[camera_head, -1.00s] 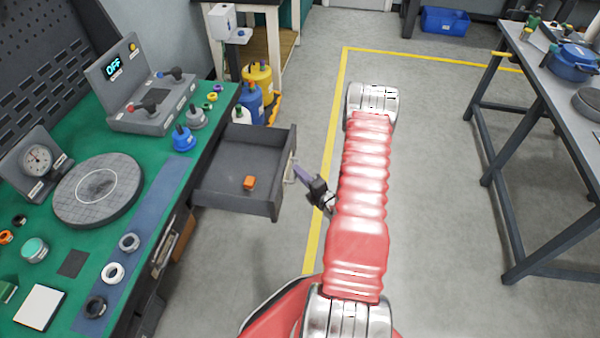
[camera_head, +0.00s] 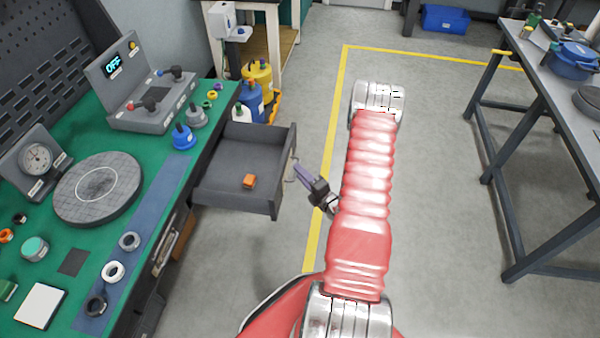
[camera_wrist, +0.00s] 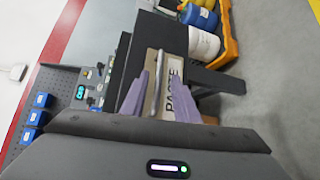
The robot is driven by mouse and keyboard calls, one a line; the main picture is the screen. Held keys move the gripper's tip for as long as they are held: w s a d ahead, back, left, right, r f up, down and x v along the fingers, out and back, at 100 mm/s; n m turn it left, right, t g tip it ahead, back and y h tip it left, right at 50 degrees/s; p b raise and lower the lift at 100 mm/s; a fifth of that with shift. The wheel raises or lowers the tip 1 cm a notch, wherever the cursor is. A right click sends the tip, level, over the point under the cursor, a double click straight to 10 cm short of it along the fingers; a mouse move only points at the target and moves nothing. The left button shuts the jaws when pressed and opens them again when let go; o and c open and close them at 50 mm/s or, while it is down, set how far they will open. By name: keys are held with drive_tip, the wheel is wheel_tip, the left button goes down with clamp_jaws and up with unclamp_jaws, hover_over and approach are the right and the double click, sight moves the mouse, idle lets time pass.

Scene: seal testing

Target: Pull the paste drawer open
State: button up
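My gripper (camera_head: 298,168) is just outside the drawer front in the head view. In the wrist view, the purple fingers of my gripper (camera_wrist: 160,92) are spread apart, with the handle showing in the gap between them. Neither finger appears to press on it. The exact depth of the fingertips relative to the handle is hard to tell.
The green bench (camera_head: 75,235) on the left holds a control box (camera_head: 140,90), a round plate (camera_head: 98,190) and several rings. Blue and yellow containers (camera_head: 257,78) stand behind the drawer. A grey table (camera_head: 560,90) is at right. The floor between is clear.

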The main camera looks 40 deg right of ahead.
drive_tip(key=v, duration=1.2)
drive_tip(key=shift+s, duration=0.25)
drive_tip(key=shift+f, duration=0.1)
